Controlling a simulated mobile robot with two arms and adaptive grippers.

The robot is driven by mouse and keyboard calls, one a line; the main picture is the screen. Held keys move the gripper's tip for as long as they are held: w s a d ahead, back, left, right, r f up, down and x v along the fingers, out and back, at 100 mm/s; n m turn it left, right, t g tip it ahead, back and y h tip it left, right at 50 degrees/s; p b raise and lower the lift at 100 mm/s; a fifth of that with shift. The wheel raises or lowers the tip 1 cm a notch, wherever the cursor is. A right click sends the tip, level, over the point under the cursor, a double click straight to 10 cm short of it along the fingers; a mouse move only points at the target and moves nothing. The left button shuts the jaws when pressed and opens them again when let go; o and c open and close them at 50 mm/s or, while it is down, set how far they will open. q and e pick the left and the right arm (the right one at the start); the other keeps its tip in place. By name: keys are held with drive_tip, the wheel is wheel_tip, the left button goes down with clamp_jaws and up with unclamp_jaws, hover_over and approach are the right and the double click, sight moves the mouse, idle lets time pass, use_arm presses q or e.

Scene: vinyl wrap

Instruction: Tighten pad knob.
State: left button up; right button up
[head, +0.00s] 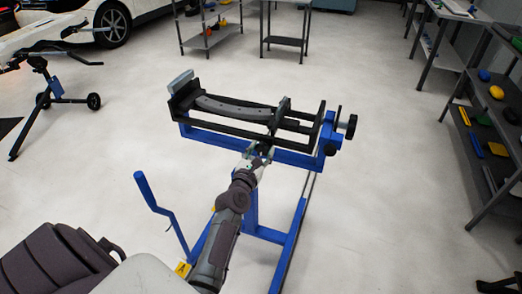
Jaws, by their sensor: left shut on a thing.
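A blue stand (296,158) carries a black cradle frame with a curved dark pad (232,106) on it. My left gripper (262,149) reaches up from below to the near side of the frame. It is shut on a small dark part there, which looks like the pad knob; the fingers hide most of it. Two black knobs, one round (351,127) and one lower (332,150), show at the right end of the stand, apart from the gripper. My right gripper is not in view.
Shelves with coloured items (492,130) line the right side. A wheeled stand (55,95) and a white car (112,22) are at left. The floor between is clear.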

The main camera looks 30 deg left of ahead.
use_arm(q)
drive_tip(key=m+p, duration=0.1)
drive_tip(key=m, duration=0.3)
drive_tip(key=shift+d+m, duration=0.1)
drive_tip(key=shift+m, duration=0.2)
drive_tip(key=m+p, duration=0.1)
drive_tip(key=m, duration=0.4)
drive_tip(key=shift+d+f, duration=0.1)
drive_tip(key=m+p, duration=0.1)
drive_tip(key=m, duration=0.3)
drive_tip(key=shift+f+m, duration=0.1)
drive_tip(key=shift+m, duration=0.3)
drive_tip(key=m+p, duration=0.1)
drive_tip(key=m, duration=0.3)
drive_tip(key=shift+f+m, duration=0.1)
drive_tip(key=shift+m, duration=0.2)
drive_tip(key=m+p, duration=0.1)
drive_tip(key=m, duration=0.3)
drive_tip(key=shift+f+m, duration=0.1)
drive_tip(key=shift+m, duration=0.2)
drive_tip(key=m+p, duration=0.1)
drive_tip(key=m, duration=0.2)
drive_tip(key=shift+f+m, duration=0.1)
drive_tip(key=shift+m, duration=0.2)
drive_tip(key=m, duration=0.3)
drive_tip(key=shift+m+p, duration=0.3)
drive_tip(key=shift+p, duration=0.1)
drive_tip(key=shift+a+f+m, duration=0.1)
drive_tip(key=shift+a+m, duration=0.1)
drive_tip(key=shift+m, duration=1.6)
